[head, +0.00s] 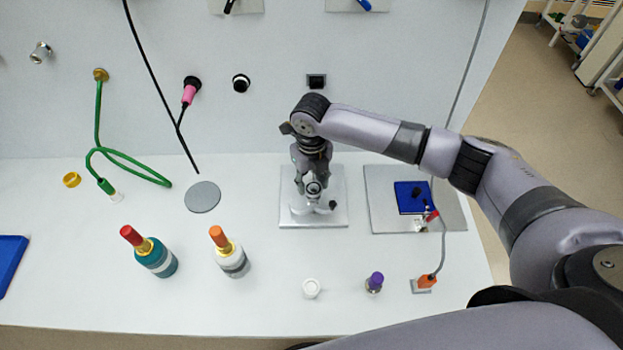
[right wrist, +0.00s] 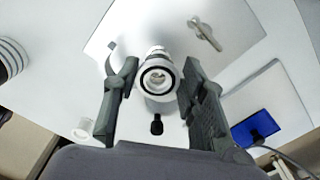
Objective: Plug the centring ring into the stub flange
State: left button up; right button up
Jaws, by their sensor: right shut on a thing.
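My right gripper (head: 313,186) points down over the pale square plate (head: 293,217) near the back of the worktop. In the right wrist view its two fingers (right wrist: 161,98) are shut on the centring ring (right wrist: 146,88), a white ring with a dark inner band and an open bore. A pale cylindrical part (right wrist: 157,50), apparently the stub flange, shows just beyond the ring, mostly hidden by it. I cannot tell whether the two touch or whether the ring is seated. A small metal piece with a dark end (head: 332,205) lies on the plate. My left gripper is not in view.
Bottles stand to the left, one teal (head: 158,259) and one white (head: 231,259). A white cup (head: 311,289) and a purple-capped vial (head: 375,282) stand in front. A grey plate with a blue pad (head: 408,203) lies right. A grey disc (head: 202,197) lies left.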

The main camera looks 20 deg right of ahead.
aim_at(312, 187)
jog(key=shift+f+b, duration=0.7)
jog(key=shift+f, duration=0.5)
jog(key=o, duration=1.1)
jog(key=shift+r, duration=0.25)
notch_tip(312, 187, up, 12)
jog(key=shift+f, duration=0.2)
